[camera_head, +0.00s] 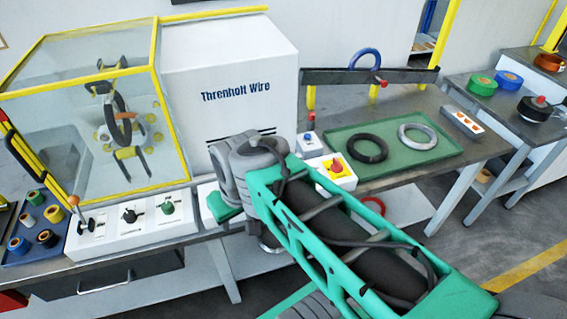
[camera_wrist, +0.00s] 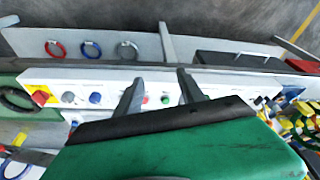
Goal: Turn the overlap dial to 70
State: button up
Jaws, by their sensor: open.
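The white control panel (camera_wrist: 215,84) runs across the wrist view. It carries a grey dial (camera_wrist: 68,97) and a blue dial (camera_wrist: 95,98), then a red button (camera_wrist: 145,99) and a green button (camera_wrist: 165,99). Labels and scales are too small to read, so I cannot tell which dial is the overlap dial or its setting. My gripper (camera_wrist: 160,76) is open and empty, its fingers apart over the panel, with the buttons showing between them. Both dials are left of the fingers. In the head view my arm hides this part of the panel.
A red stop button on a yellow plate (camera_head: 336,168) stands right of my arm, near a green mat (camera_head: 393,164) with two rings. The guarded wrapping machine (camera_head: 100,120) stands left. Black (camera_head: 129,215) and green (camera_head: 167,207) knobs sit on the panel before it.

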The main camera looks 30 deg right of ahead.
jog(key=shift+o, duration=0.3)
jog(key=w+d+r+n+p, duration=0.1)
jog(key=w+d, duration=0.5)
jog(key=shift+d+g, duration=0.3)
jog(key=n+t+y+p, duration=0.1)
jog(key=n+y+p, duration=0.1)
jog(key=n, duration=0.2)
send_near(314, 168)
jog(key=f, duration=0.2)
jog(key=x, duration=0.3)
jog(key=a+x, duration=0.1)
jog(key=x, duration=0.3)
jog(key=shift+a+r+p, duration=0.1)
jog(key=shift+p, duration=0.3)
jog(key=shift+c, duration=0.4)
grip_shut()
